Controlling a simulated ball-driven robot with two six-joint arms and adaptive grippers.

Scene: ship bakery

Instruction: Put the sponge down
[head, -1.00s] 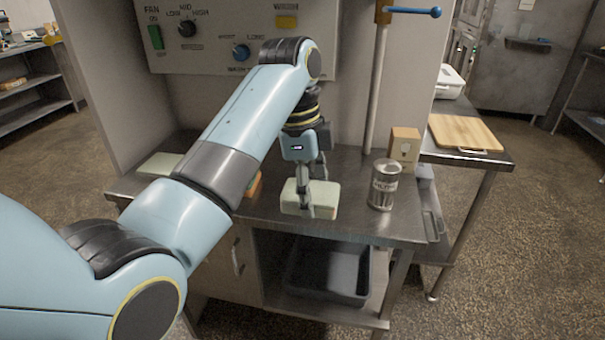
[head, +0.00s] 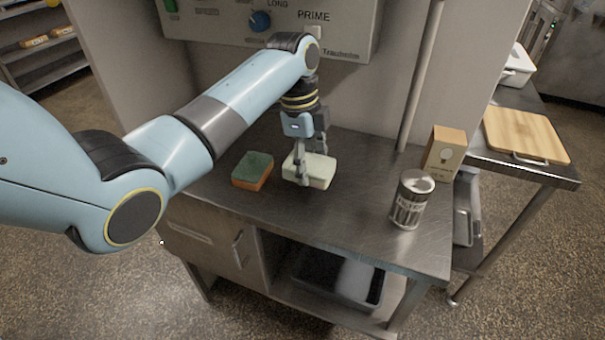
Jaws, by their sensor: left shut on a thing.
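My left gripper (head: 304,166) is shut on a pale, whitish-green sponge-like block (head: 320,171). It grips the block toward its left end, pointing down. The block is level, at or just above the steel counter (head: 340,215); I cannot tell whether it touches. A green-topped sponge with an orange lower part (head: 253,170) rests on the counter, just left of the held block and apart from it. My right gripper is not in view.
A metal can (head: 411,200) and a cardboard box with a bulb picture (head: 443,152) stand to the right. A control panel (head: 340,30) is behind. A dark bin (head: 335,277) sits on the shelf below. The counter's front middle is clear. A wooden board (head: 525,135) lies on the right table.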

